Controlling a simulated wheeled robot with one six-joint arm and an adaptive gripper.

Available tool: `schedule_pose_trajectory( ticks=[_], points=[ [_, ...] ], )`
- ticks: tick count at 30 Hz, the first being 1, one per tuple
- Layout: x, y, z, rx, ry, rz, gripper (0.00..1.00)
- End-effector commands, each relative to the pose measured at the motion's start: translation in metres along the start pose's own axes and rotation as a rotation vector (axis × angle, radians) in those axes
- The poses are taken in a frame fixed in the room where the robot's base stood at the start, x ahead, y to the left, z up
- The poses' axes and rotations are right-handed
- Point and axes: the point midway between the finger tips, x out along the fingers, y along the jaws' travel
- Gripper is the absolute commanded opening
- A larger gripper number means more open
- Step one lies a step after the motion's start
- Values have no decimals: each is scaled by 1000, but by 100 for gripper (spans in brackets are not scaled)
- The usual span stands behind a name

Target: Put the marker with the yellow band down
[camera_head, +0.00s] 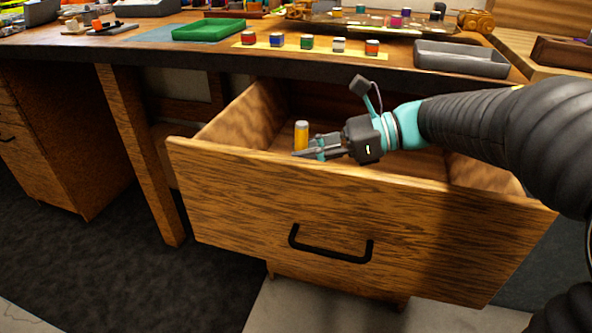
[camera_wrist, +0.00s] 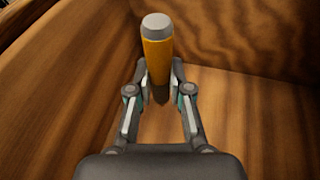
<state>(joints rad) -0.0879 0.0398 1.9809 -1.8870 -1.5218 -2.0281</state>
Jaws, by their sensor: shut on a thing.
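The marker (camera_head: 301,135) is a short upright cylinder with a yellow-orange band and a grey top. My gripper (camera_head: 303,154) is shut on it, inside the open wooden drawer (camera_head: 330,195). In the wrist view the marker (camera_wrist: 157,52) stands between the fingertips of my gripper (camera_wrist: 158,82), with its grey end up. The drawer floor (camera_wrist: 235,115) shows beneath.
The drawer walls rise around my gripper. On the bench above are a green tray (camera_head: 208,30), a yellow strip with several small coloured jars (camera_head: 307,42), and an empty grey tray (camera_head: 461,58). Free room shows on the drawer floor to the right.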

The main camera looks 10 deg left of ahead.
Motion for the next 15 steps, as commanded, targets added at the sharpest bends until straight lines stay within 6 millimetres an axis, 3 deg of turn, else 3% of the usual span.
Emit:
schedule_pose_trajectory(
  ticks=[6, 10, 15],
  points=[
    [28, -13, -8, 0, 0, 2, 0],
    [33, -15, -13, 2, 0, 1, 0],
    [40, -15, -35, 4, 0, 0, 0]
  ],
)
